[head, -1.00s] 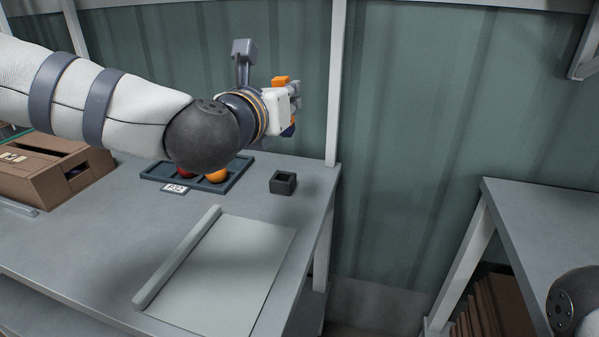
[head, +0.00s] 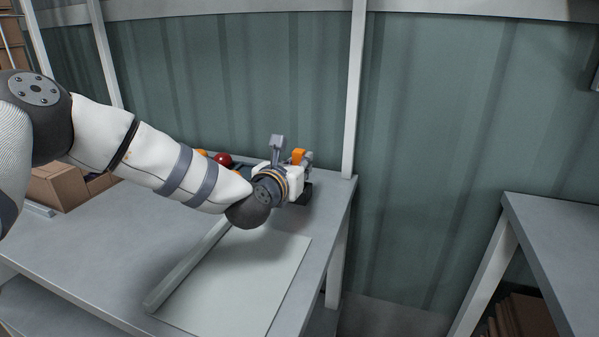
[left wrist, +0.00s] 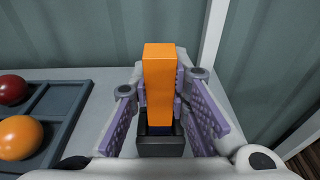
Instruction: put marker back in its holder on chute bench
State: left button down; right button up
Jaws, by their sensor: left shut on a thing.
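The orange marker (left wrist: 162,80) stands upright between the fingers of my left gripper (head: 304,172), and its orange top (head: 298,156) also shows in the head view. My left gripper is shut on it. The dark square holder (left wrist: 160,147) sits right below the marker in the left wrist view; in the head view it (head: 305,195) is partly hidden by the gripper. The marker's dark lower end is at the holder's opening; I cannot tell how deep it sits. My right gripper is not in view.
A dark tray (left wrist: 62,103) with a red tomato (left wrist: 12,89) and an orange one (left wrist: 20,137) lies left of the holder. A pale panel (head: 245,285) covers the front of the bench (head: 75,250). A post (head: 353,90) and wall stand close behind. Another bench (head: 560,235) is at right.

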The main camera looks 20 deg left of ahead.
pick_arm(q)
jog(key=shift+f, duration=0.75)
jog(key=shift+f, duration=0.25)
jog(key=c, duration=1.5)
grip_release()
jog(key=shift+r, duration=0.1)
